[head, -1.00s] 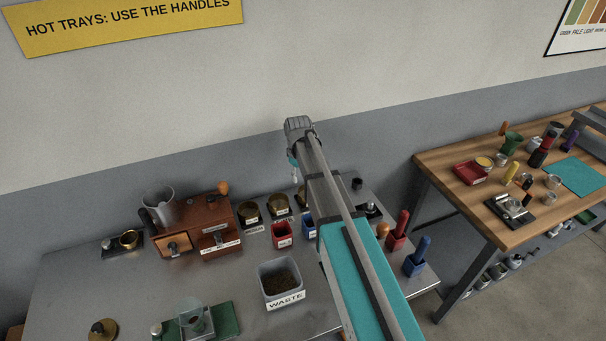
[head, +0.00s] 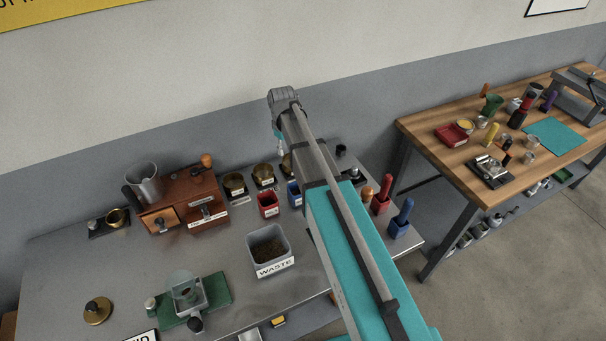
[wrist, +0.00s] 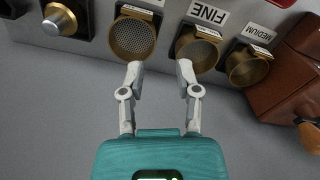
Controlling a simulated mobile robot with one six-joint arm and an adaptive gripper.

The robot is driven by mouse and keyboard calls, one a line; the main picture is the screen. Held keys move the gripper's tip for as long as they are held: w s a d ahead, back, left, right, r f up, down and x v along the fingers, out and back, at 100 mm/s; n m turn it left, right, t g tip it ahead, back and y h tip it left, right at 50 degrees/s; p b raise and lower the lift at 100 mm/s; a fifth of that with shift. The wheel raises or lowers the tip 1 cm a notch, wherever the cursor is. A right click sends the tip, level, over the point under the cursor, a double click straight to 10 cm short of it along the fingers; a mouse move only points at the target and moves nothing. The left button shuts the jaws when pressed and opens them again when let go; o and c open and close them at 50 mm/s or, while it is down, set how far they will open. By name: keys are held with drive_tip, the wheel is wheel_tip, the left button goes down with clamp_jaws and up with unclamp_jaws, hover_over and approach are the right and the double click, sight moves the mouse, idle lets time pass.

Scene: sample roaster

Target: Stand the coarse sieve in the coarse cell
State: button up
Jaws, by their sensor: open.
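In the wrist view, three brass sieves sit in a row. The left one (wrist: 133,40) shows a clearly visible mesh; its label is cut off at the top edge. The middle sieve (wrist: 198,50) is by the FINE label (wrist: 208,12), and the right sieve (wrist: 248,68) is by the MEDIUM label (wrist: 256,33). My gripper (wrist: 160,68) is open and empty, one fingertip near the left sieve's lower rim, the other near the middle sieve's. Contact cannot be told. In the head view two sieves (head: 234,183) (head: 264,174) show; my arm partly covers the third.
A wooden grinder box (head: 185,205) stands left of the sieves in the head view. Red (head: 268,205) and blue bins and the grey waste bin (head: 254,258) stand in front. A round knob (wrist: 60,18) is left in the wrist view. Bare bench lies at front left.

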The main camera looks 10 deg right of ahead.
drive_tip(key=s+d+m, duration=0.3)
drive_tip(key=s+m, duration=0.3)
drive_tip(key=s, duration=1.4)
drive_tip(key=shift+s, duration=0.4)
drive_tip(key=shift+d, duration=0.1)
